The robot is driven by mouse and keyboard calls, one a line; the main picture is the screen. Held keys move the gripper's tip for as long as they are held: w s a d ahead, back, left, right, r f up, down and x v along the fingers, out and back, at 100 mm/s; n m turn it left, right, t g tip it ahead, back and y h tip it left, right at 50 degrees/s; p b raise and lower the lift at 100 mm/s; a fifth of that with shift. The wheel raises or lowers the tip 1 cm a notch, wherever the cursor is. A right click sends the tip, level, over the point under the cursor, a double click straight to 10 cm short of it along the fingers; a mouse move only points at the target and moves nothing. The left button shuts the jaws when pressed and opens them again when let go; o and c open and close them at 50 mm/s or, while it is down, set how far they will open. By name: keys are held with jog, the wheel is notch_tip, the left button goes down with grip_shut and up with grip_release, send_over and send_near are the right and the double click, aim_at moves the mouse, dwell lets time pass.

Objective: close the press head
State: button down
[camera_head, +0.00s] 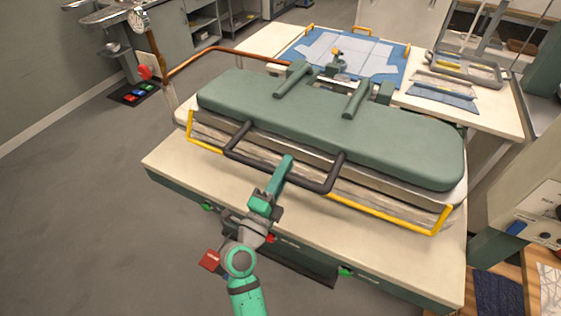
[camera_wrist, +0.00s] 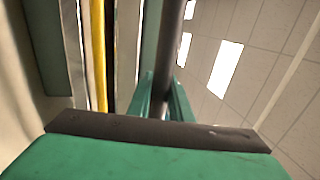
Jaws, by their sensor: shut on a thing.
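The press head (camera_head: 330,120) is a long dark-green padded slab lying low and nearly level over the pale padded lower buck (camera_head: 290,168). A narrow seam between them shows along the front; I cannot tell whether they touch all along it. A black bar handle (camera_head: 315,187) sticks out from the head's front edge. My gripper (camera_head: 287,165) is shut on this handle near its middle. In the wrist view the dark handle bar (camera_wrist: 170,50) runs between the two green fingers (camera_wrist: 163,100).
A yellow rail (camera_head: 385,215) runs along the front of the press. The cream press table (camera_head: 400,262) has green and red buttons on its front. A worktable (camera_head: 275,40) with blue cloth stands behind. A copper pipe and gauge (camera_head: 138,20) stand at left. Grey floor (camera_head: 90,190) is clear at left.

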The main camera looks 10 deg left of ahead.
jog(key=shift+w+a+f, duration=0.1)
jog(key=shift+a+f, duration=0.05)
jog(key=shift+a, duration=0.05)
jog(key=c, duration=1.7)
grip_release()
jog(key=shift+o, duration=0.4)
jog(key=shift+d, duration=0.1)
